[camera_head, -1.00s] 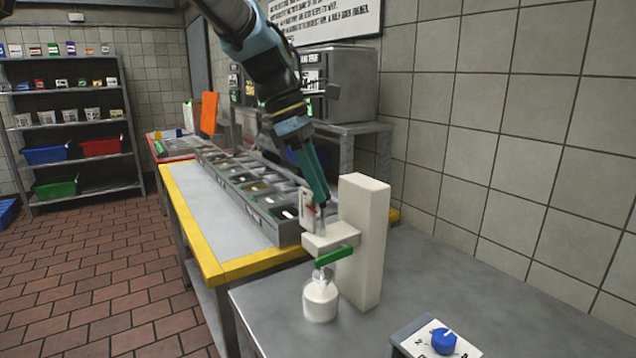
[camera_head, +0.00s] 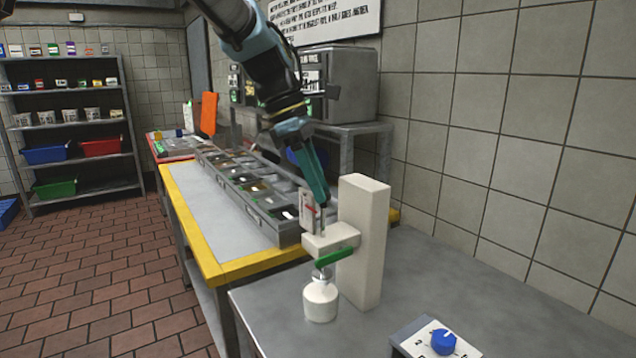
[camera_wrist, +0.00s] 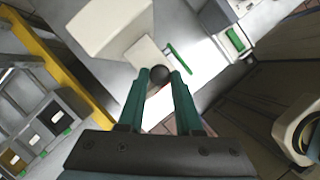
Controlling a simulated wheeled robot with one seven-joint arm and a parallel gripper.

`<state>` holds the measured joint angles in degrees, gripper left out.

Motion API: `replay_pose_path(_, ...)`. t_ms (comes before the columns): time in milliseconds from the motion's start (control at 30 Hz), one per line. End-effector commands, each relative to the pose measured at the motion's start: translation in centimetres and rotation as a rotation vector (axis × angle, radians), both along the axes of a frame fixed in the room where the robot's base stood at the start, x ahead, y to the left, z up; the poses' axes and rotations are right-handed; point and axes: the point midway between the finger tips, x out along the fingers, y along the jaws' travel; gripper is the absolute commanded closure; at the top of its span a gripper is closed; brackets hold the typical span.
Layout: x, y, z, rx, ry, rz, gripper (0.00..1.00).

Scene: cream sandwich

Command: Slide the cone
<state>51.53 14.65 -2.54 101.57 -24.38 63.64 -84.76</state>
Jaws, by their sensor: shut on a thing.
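A white dispenser (camera_head: 362,240) stands upright on the grey table, with a short block-like arm and a green bar (camera_head: 336,256) at its front. A white bottle-shaped piece with a grey top (camera_head: 320,300) is below that arm. I cannot tell which part is the cone. My gripper (camera_head: 322,222) points down at the dispenser's arm. In the wrist view, my gripper (camera_wrist: 160,76) is shut on a dark round knob (camera_wrist: 160,73) above the dispenser's white arm (camera_wrist: 143,53). The bottle-shaped piece is not clear in that view.
A box with a blue knob (camera_head: 443,341) sits at the table's front. A yellow-edged counter (camera_head: 215,265) with a row of food bins (camera_head: 285,232) is at the left. A tiled wall (camera_head: 500,150) bounds the right. Bare grey table (camera_head: 470,270) lies right of the dispenser.

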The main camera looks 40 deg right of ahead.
Motion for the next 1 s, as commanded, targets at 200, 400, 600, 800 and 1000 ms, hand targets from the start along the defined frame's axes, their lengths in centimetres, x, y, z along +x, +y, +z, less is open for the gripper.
replay_pose_path(200,0.0,0.0,1.6,0.001,0.001,0.0,1.0)
replay_pose_path(400,0.0,-0.1,1.6,-0.003,-0.002,-0.001,1.0)
replay_pose_path(600,0.0,-0.1,1.6,-0.005,-0.001,0.0,0.55)
replay_pose_path(800,0.0,-0.1,1.5,-0.002,-0.001,0.0,0.36)
replay_pose_path(1000,0.0,0.0,1.4,-0.001,0.0,0.0,0.36)
